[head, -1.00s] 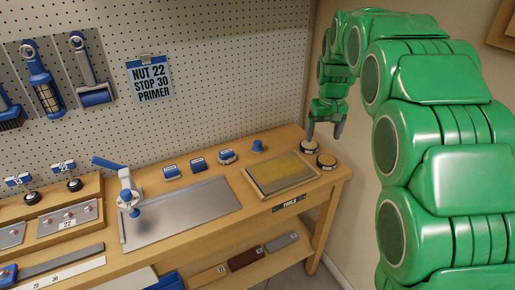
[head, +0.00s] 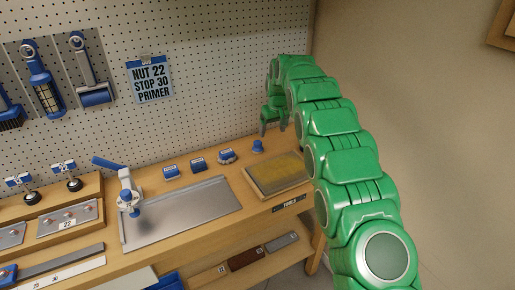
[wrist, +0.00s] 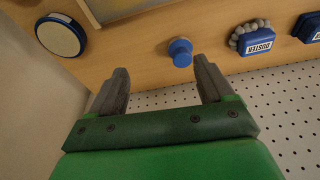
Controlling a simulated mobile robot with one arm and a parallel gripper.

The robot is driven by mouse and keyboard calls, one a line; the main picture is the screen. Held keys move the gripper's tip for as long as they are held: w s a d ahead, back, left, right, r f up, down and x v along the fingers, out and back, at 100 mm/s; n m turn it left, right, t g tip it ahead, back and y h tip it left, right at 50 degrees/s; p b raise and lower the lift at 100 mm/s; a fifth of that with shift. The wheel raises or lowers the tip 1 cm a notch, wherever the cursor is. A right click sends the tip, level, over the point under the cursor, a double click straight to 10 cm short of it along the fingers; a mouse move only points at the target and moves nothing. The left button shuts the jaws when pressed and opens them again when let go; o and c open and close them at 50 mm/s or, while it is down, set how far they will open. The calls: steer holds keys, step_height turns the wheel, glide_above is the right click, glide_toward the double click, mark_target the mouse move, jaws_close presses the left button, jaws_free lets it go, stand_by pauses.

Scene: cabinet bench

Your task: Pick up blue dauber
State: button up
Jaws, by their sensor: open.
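The blue dauber (head: 258,146) stands on the bench top near the back edge, behind the yellow pad tray. In the wrist view the blue dauber (wrist: 180,50) lies ahead of the fingers, roughly between their lines and apart from them. My gripper (head: 273,130) is open and empty, above and a little to the right of the dauber in the head view. Its two grey fingers also show in the wrist view (wrist: 160,80).
A duster (head: 226,156) and other blue-handled blocks (head: 197,164) stand left of the dauber. The tray (head: 255,188) with the yellow pad lies in front. A round white-topped tin (wrist: 60,36) is near the gripper. The pegboard wall (head: 220,80) rises close behind.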

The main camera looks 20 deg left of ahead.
glide_above(258, 142)
steer(key=s+d, duration=0.1)
steer(key=f, duration=0.3)
steer(key=shift+d+f+n+y, duration=0.2)
steer(key=shift+n+y, duration=0.1)
steer(key=shift+n, duration=0.1)
steer(key=shift+x, duration=3.95)
steer(key=shift+s, duration=0.15)
steer(key=shift+c, duration=0.5)
steer(key=c, duration=1.1)
steer(key=shift+r, duration=0.1)
